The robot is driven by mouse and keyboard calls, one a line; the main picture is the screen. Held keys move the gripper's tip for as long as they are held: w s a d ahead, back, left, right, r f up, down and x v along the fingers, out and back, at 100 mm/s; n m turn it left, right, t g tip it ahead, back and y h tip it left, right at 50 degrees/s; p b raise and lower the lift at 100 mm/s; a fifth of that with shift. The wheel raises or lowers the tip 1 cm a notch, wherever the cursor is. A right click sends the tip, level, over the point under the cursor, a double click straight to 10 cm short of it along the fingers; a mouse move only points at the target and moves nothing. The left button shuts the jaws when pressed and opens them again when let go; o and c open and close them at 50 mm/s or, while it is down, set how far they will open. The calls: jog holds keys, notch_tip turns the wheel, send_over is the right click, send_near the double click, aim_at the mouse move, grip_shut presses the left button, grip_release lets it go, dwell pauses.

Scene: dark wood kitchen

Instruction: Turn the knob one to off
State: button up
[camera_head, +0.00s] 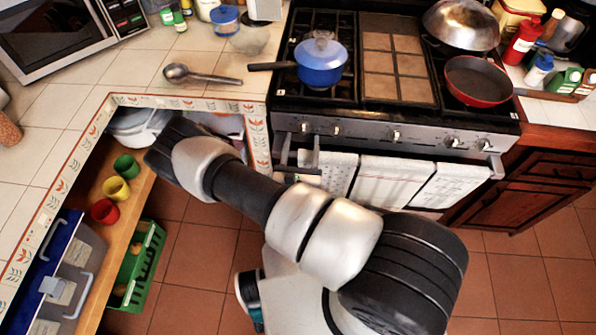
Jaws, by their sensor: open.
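The stove (420,128) has a steel front panel with several knobs in a row. The leftmost knob (305,127) is near the panel's left end; others are the second knob (335,130), a middle knob (396,135) and a right knob (452,141). No label shows which is knob one, and their settings are too small to read. My gripper (300,153) appears just below the leftmost knob, in front of the oven's left side. Its two grey prongs look apart, with nothing between them. My arm hides much of the wrist, and contact with a knob cannot be told.
A blue pot (320,62) stands on the left burner, its handle pointing left. A red pan (478,80) and a domed wok lid (460,24) are at right. Towels (395,182) hang from the oven handle. A tiled counter (190,55) with a ladle adjoins at left.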

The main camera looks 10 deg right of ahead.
jog(key=b+v, duration=0.1)
jog(key=v, duration=1.3)
jog(key=shift+r, duration=0.15)
jog(key=s+d+r+m+g+h+p, duration=0.1)
jog(key=s+d+r+m+g+h, duration=0.1)
jog(key=d+r+m+g, duration=0.35)
jog(key=s+d+r+m+g+h, duration=0.25)
jog(key=r+m+g, duration=0.45)
jog(key=r+m, duration=0.35)
jog(key=s+d+r+m+g+h+p, duration=0.1)
jog(key=d+r+m+g+h, duration=0.25)
jog(key=r+m+g, duration=0.45)
jog(key=s+a+r+m+t+y, duration=0.1)
jog(key=a+r+m+t+y, duration=0.2)
jog(key=r+y, duration=0.3)
jog(key=s+a+r+m+t+y+p, duration=0.1)
jog(key=r+m+t+y, duration=0.4)
jog(key=r, duration=0.6)
jog(key=s+a+t+y, duration=0.1)
jog(key=a+y, duration=0.1)
jog(key=shift+r+y, duration=0.3)
jog(key=shift+r, duration=0.1)
